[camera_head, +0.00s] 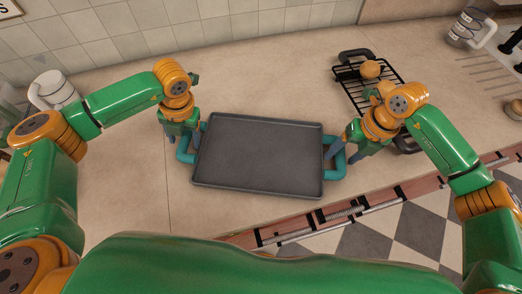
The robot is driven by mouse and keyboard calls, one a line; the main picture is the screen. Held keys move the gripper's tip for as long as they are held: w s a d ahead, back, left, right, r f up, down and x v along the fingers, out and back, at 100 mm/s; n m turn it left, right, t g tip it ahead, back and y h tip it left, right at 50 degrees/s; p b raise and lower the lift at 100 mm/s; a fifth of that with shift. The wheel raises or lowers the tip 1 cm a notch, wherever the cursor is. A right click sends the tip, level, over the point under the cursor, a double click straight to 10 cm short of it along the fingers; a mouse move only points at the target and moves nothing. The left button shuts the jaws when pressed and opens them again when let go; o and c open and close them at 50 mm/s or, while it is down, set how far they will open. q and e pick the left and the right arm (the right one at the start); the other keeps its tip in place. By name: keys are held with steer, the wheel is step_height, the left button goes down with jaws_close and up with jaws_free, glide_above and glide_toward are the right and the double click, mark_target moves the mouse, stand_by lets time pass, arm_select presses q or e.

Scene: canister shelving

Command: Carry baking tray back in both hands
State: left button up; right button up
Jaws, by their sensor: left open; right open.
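A dark grey baking tray (258,155) with teal handles lies on the beige counter in the middle of the head view. Its left handle (184,150) and right handle (337,165) stick out at the sides. My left gripper (181,146) is open at the left handle. My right gripper (345,160) is open at the right handle. The fingertips are small and partly hidden by the handles, so I cannot tell whether they touch them.
A black wire rack (392,88) with a round orange-brown item (370,69) on it stands at the right. A white canister (54,89) is at the back left, and a grey-white container (470,28) at the back right. The tiled wall (190,27) bounds the counter.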

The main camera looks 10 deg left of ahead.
arm_select(q)
steer(key=shift+w, duration=0.1)
jaws_close()
arm_select(e)
steer(key=shift+w, duration=0.1)
jaws_close()
stand_by(1.0)
